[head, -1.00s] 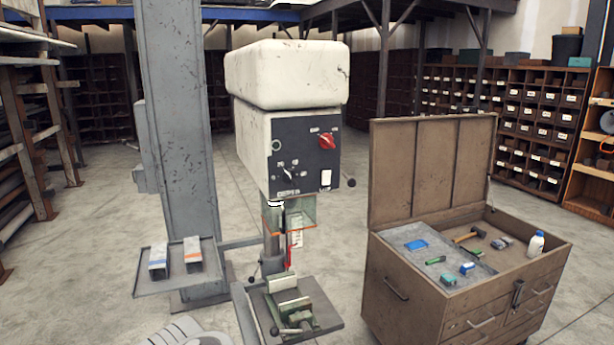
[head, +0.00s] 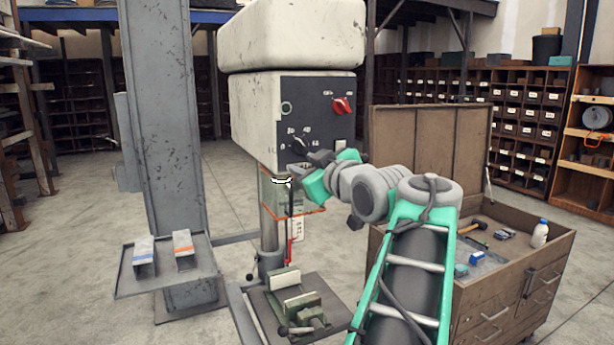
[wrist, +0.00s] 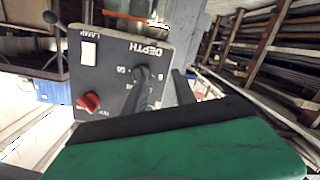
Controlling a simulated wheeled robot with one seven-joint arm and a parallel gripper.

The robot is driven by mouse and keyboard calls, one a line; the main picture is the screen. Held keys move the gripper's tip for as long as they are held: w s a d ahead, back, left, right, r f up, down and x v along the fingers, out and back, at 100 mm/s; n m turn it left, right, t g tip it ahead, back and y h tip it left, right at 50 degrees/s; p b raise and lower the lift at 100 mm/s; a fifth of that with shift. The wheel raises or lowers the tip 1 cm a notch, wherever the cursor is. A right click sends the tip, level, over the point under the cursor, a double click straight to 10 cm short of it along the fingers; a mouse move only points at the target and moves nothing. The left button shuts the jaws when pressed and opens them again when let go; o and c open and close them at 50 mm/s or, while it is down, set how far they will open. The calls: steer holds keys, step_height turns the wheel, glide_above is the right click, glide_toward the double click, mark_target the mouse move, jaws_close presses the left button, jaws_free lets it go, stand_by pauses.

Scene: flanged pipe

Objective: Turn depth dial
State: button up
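The depth dial (head: 299,144) is a small black pointer knob low on the dark control panel of the drill press. In the wrist view the dial (wrist: 140,73) sits below the word DEPTH, partly hidden by a dark finger. My gripper (wrist: 164,78) has its two dark fingers apart, one over the dial's area and one to its right. I cannot tell whether a finger touches the dial. In the head view my gripper (head: 303,168) is just below and right of the dial, close to the panel's lower edge.
A red switch (head: 343,105) and a white lamp button (wrist: 88,53) share the panel. A clear guard (head: 300,205) and a vise (head: 298,305) are below. An open tool chest (head: 500,315) stands right, and a tray (head: 165,285) with two blocks stands left.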

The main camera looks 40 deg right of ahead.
mark_target(304, 147)
steer(key=shift+n+t+h, duration=0.3)
steer(key=shift+t, duration=0.2)
steer(key=w+d, duration=0.1)
steer(key=w+d+r+p, duration=0.1)
steer(key=w+d, duration=0.1)
steer(key=w+d+r+p, duration=0.1)
steer(key=shift+w+d+r, duration=0.2)
steer(key=shift+r, duration=0.05)
steer(key=shift+w+d+f, duration=0.1)
steer(key=shift+w+d, duration=0.05)
steer(key=shift+w, duration=0.2)
jaws_close()
